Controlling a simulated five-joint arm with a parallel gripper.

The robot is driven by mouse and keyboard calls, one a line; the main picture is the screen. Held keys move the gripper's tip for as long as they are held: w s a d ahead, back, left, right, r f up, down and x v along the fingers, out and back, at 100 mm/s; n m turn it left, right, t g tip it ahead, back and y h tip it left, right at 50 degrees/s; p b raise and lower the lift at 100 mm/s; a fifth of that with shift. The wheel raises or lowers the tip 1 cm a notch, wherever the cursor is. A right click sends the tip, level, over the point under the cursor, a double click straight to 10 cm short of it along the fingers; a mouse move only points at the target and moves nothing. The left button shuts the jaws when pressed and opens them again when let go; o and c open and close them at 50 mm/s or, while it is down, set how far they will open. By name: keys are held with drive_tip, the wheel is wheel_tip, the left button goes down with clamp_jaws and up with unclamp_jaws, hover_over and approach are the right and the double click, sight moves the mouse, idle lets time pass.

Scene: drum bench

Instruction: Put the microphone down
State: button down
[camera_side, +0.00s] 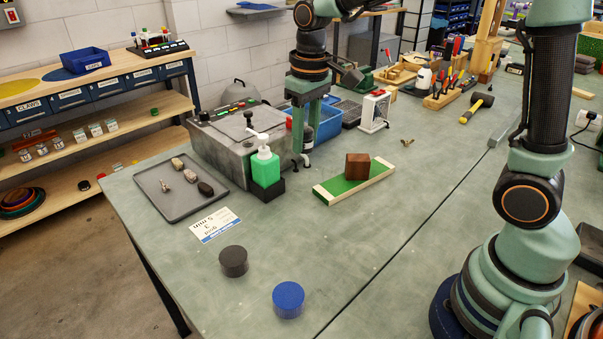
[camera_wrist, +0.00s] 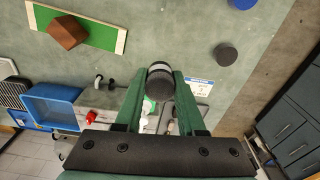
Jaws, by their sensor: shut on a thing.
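My gripper (camera_side: 306,138) points down above the bench, behind the green soap bottle in the side view. Its two green fingers are shut on a dark, roughly cylindrical thing, which I take to be the microphone (camera_side: 309,133). In the wrist view the microphone (camera_wrist: 160,73) shows between the fingertips of my gripper (camera_wrist: 163,84), with a dark rounded end and a grey band. Its lower part is partly hidden, and I cannot tell from these frames whether it touches anything below.
A green board (camera_side: 350,188) bears a brown block (camera_side: 357,166). The soap bottle (camera_side: 265,167), grey machine (camera_side: 238,138), grey tray (camera_side: 180,189) and blue bin (camera_wrist: 55,105) are near. A black puck (camera_side: 233,261) and blue puck (camera_side: 288,299) stand forward; bench between is clear apart from a card (camera_side: 214,224).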

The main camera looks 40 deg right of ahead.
sight(304, 227)
drive_tip(key=shift+s+a+f, duration=0.25)
drive_tip(key=shift+a+f, duration=0.05)
wheel_tip(304, 227, down, 20)
drive_tip(key=shift+r, duration=0.2)
drive_tip(key=shift+f, duration=0.15)
drive_tip(key=c, duration=0.5)
unclamp_jaws()
